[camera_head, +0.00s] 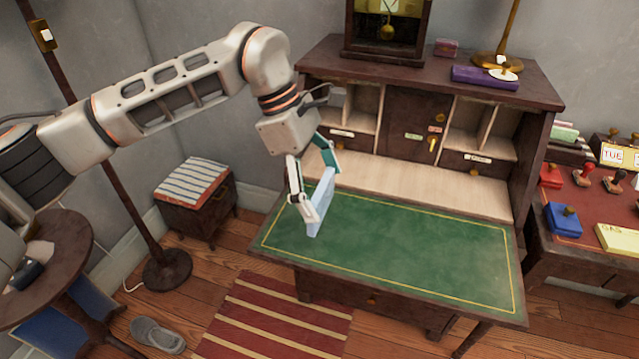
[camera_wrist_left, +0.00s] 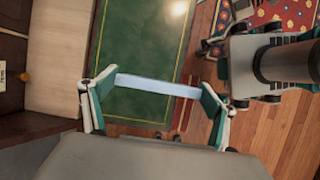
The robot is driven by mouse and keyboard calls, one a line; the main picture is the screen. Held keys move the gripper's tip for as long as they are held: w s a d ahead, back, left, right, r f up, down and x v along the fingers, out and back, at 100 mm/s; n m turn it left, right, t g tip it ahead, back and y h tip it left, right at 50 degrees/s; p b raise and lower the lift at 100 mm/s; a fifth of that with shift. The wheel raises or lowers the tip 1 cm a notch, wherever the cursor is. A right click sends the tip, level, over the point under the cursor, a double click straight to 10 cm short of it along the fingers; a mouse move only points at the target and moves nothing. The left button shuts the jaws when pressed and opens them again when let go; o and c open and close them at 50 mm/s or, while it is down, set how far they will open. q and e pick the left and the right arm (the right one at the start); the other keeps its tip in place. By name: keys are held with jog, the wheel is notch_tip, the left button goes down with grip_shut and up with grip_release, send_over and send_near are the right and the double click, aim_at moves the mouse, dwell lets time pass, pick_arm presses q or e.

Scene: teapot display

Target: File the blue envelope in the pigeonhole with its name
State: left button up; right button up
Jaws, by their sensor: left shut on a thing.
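The pale blue envelope (camera_head: 321,205) is held by my left gripper (camera_head: 318,200) above the left part of the desk's green writing surface (camera_head: 400,249). In the left wrist view the envelope (camera_wrist_left: 160,85) spans between the two fingertips, seen edge-on. In the head view it stands roughly upright and tilted. The desk's pigeonholes (camera_head: 361,104) lie behind the gripper, on both sides of a central door (camera_head: 416,118). Small labels show on the drawers and door, too small to read. No name can be read on the envelope. My right gripper is not seen in the head view.
A clock (camera_head: 387,28), a purple box (camera_head: 485,77) and a brass lamp stand (camera_head: 497,50) are on top of the desk. A side table with stamps (camera_head: 583,173) stands at the right. The green surface is clear.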

aim_at(322, 217)
pick_arm(q)
notch_tip(322, 217, down, 2)
jog(key=shift+f, duration=0.1)
jog(key=shift+f+b, duration=0.55)
jog(key=shift+f, duration=0.2)
jog(key=shift+f+b, duration=0.6)
jog(key=shift+f, duration=0.85)
jog(key=shift+f+b, duration=0.3)
jog(key=shift+f, duration=0.45)
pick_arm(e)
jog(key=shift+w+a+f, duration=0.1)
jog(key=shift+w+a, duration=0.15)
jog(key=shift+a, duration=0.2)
pick_arm(q)
jog(key=o, duration=1)
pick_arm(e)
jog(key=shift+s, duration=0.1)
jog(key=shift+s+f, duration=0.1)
